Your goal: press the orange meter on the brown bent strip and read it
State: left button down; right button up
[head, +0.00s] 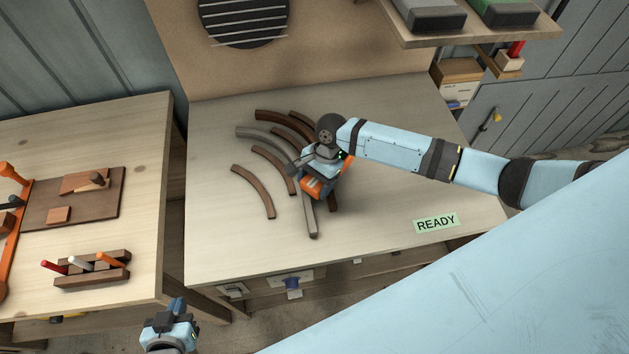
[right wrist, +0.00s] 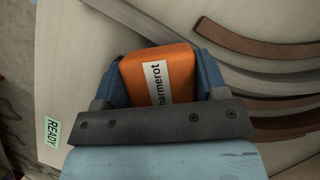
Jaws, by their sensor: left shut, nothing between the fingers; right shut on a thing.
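The orange meter (head: 312,187) is in my right gripper (head: 318,176), over the fan of bent strips on the light wooden bench. In the right wrist view the meter (right wrist: 172,62) sits between the two blue fingers, with a white label whose visible letters read "harmerot". Several bent strips lie there, brown and grey. One brown strip (head: 254,190) lies apart at the left, and another brown strip (right wrist: 255,42) curves right of the meter. I cannot tell whether the meter touches a strip; its underside and any display are hidden. My left gripper (head: 176,306) is shut and empty, low at the front.
A green READY card (head: 436,222) lies at the bench's right front. The bench (head: 215,245) is clear at its front left. A second table (head: 140,180) at the left holds a wooden board and a rack of handled tools. A shelf (head: 480,32) overhangs the back right.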

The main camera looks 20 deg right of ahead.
jog(key=shift+f, duration=0.5)
dwell(0.8)
jog(key=shift+s+f+p, duration=0.1)
jog(key=shift+f+p, duration=0.05)
jog(key=shift+p, duration=0.4)
dwell(2.2)
notch_tip(320, 180, up, 3)
jog(key=p, duration=0.3)
jog(key=shift+f, duration=0.1)
jog(key=shift+r+p, duration=0.95)
jog(key=shift+r, duration=1.25)
